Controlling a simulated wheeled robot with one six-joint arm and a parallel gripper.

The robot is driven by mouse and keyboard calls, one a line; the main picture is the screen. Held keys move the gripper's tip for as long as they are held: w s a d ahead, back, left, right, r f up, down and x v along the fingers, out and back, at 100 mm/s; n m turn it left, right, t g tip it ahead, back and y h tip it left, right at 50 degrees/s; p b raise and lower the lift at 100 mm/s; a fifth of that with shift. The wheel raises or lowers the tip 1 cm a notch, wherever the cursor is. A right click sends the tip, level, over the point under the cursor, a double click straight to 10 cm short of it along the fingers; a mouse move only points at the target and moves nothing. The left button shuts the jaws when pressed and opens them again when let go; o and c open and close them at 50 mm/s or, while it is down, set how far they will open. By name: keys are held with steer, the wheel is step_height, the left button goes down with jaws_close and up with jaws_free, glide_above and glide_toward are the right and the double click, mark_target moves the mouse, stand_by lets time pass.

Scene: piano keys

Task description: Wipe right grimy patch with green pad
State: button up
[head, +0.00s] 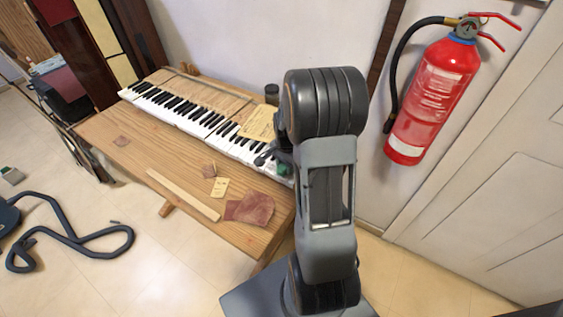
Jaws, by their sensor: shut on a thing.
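The piano keyboard (206,126) lies along the back of the wooden bench, its right end partly behind my arm. My gripper (273,160) is over the right end of the keys, partly hidden by my own arm. It is shut on the green pad (285,169), of which only a small dark green part shows beside the fingers. The pad is at or just above the white keys; I cannot tell whether it touches them. I cannot make out the right grimy patch; that area is small and partly covered by my gripper and arm.
On the bench (180,168) lie a reddish-brown scrap (249,209), a wooden strip (183,194), a tag (220,187) and smaller scraps. A yellowish paper (259,124) and a dark jar (272,94) are behind the keys. A fire extinguisher (431,98) hangs at right.

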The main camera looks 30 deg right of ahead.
steer(key=shift+s+d, duration=0.25)
steer(key=shift+s, duration=0.3)
